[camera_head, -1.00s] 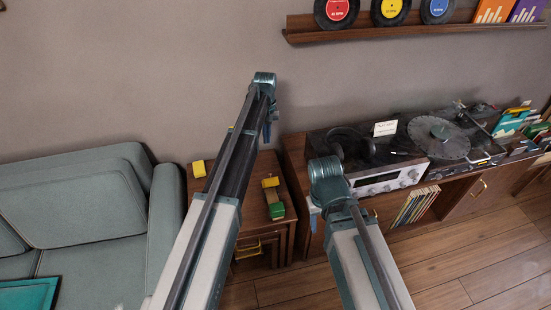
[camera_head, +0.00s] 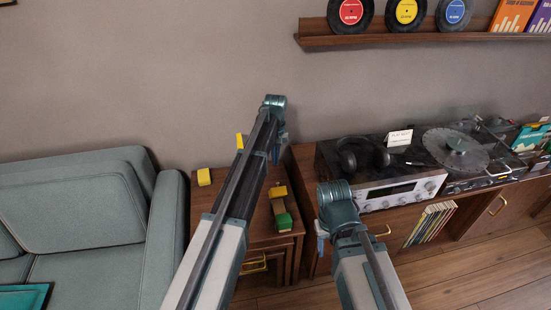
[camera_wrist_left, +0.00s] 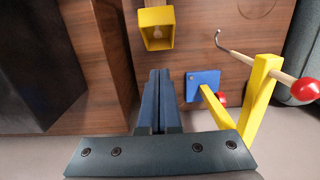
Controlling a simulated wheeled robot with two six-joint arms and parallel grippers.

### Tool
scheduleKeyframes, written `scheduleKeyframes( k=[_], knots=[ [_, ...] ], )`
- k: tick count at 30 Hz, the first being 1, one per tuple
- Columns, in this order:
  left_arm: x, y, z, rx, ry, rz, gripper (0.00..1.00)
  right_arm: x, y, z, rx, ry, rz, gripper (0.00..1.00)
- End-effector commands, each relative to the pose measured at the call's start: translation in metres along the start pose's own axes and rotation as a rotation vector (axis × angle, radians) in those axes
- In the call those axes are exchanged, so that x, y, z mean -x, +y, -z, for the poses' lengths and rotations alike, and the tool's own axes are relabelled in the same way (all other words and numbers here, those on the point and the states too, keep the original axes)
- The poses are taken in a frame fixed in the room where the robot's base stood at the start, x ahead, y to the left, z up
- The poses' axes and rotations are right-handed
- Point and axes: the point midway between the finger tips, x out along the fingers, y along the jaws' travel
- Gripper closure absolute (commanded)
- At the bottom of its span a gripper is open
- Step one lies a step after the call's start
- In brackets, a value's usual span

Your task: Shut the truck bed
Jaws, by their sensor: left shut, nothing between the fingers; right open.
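The toy truck (camera_head: 280,208) stands on the wooden side table, with a yellow far end, a brown middle and a green near end. In the left wrist view its yellow open box (camera_wrist_left: 156,28), which looks like the truck bed, is at the top centre. My left gripper (camera_wrist_left: 158,75) is shut and empty, beyond the truck's yellow end and apart from it in that view. In the head view my left gripper (camera_head: 276,152) is small, at the table's back edge. My right gripper (camera_head: 320,236) is open near the table's right side, mostly hidden by its arm.
A blue block with yellow posts (camera_wrist_left: 203,84) and a red-ended stick (camera_wrist_left: 304,90) are beside my left gripper. A yellow block (camera_head: 204,177) is at the table's back left. A sofa (camera_head: 90,210) is left; a cabinet with a stereo (camera_head: 395,192) is right.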

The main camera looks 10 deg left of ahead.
Motion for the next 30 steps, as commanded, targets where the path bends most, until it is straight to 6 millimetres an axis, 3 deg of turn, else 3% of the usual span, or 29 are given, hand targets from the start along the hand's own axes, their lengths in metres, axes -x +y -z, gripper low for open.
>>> scheduleKeyframes(
  k=[1,5,10,30],
  knots=[
    [-0.015,0.0,0.0,0.0,0.0,0.0,1.0,-0.015,-0.001,0.001,0.0,0.0,0.0,0.5],
    [-0.033,0.0,0.0,0.0,0.0,0.0,1.0,-0.033,-0.003,0.002,0.0,0.0,0.0,0.5],
    [-0.051,-0.001,-0.022,0.0,0.0,0.0,1.0,-0.049,-0.005,0.003,0.0,0.0,0.0,0.5],
    [-0.055,0.0,-0.036,-0.001,0.034,0.002,1.0,-0.052,-0.005,0.003,0.0,0.0,0.0,0.5]
  ],
)
